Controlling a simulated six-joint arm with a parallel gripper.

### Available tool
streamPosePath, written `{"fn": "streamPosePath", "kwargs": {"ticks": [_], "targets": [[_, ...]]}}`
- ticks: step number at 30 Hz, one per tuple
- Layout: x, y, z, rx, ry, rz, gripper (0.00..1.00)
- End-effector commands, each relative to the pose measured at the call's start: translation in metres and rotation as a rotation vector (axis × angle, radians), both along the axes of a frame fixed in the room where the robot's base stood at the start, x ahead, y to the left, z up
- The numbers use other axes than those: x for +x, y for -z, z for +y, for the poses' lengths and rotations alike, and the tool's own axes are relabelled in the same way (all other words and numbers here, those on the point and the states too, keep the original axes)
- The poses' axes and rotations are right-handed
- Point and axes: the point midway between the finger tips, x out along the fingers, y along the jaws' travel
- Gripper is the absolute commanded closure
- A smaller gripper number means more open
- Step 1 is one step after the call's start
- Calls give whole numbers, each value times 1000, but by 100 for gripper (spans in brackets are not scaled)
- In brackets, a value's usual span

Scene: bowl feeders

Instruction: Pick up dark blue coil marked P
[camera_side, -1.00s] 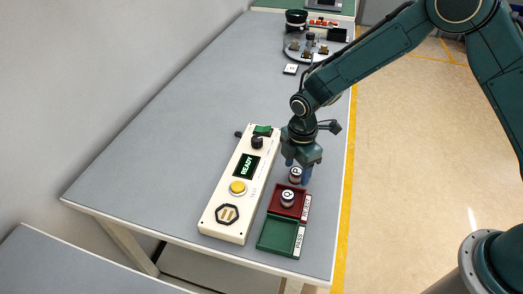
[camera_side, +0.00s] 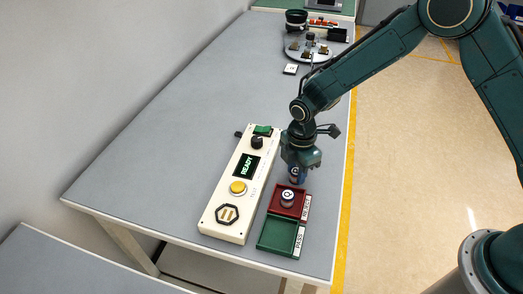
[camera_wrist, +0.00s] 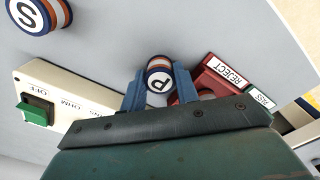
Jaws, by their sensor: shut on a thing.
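The coil marked P (camera_wrist: 158,73) has a white top with a dark letter and dark blue, white and orange bands on its side. It is between the two blue fingers of my gripper (camera_wrist: 159,88), which are shut on it. In the side view the coil (camera_side: 296,179) is under my gripper (camera_side: 297,171), just behind the red tray and partly hidden by the fingers. I cannot tell whether it touches the table.
A coil (camera_side: 288,195) sits in the red REJECT tray (camera_side: 302,190); the green PASS tray (camera_side: 277,237) is empty. A cream control box (camera_side: 228,205) reading READY stands to the left. Another coil marked S (camera_wrist: 38,16) shows in the wrist view. The table's left side is clear.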

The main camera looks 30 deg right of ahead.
Motion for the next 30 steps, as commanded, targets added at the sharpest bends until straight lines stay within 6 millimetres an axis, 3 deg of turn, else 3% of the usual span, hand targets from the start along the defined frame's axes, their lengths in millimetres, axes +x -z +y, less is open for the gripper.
{"fn": "streamPosePath", "kwargs": {"ticks": [8,16,23,30], "targets": [[0,-1,0,0,0,-1,92],[1,-18,0,1,0,-2,92],[1,-53,0,2,0,-5,92],[1,-105,0,2,0,-6,92]]}}
